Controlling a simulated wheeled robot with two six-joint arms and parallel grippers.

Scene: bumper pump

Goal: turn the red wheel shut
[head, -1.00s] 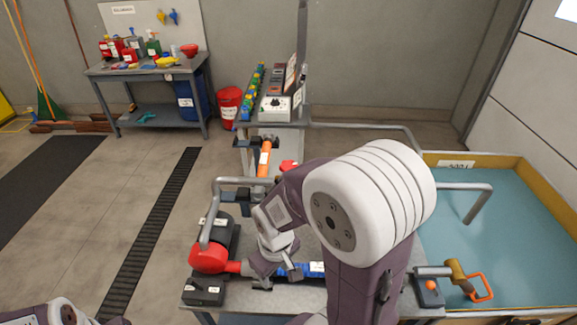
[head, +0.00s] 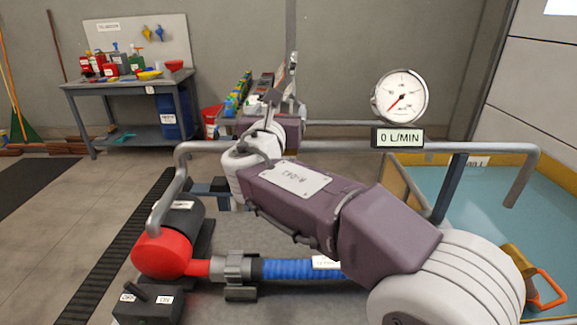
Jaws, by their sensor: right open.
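I cannot make out the red wheel; my right arm covers the middle of the bench. My right gripper (head: 272,97) is small and partly hidden behind its own wrist, pointing away from me in front of the back stand. It is open, and I see nothing between its fingers. The red pump (head: 160,253) with its black motor sits at the bench's left end, joined through a grey coupling to a blue hose (head: 288,269). The round gauge (head: 401,97) has its needle at the low end, and its sign reads 0 L/MIN. My left gripper is out of view.
A switch box (head: 148,305) marked OFF and ON is at the front left. A grey pipe (head: 158,212) arches above the pump. A work table (head: 130,85) stands far left.

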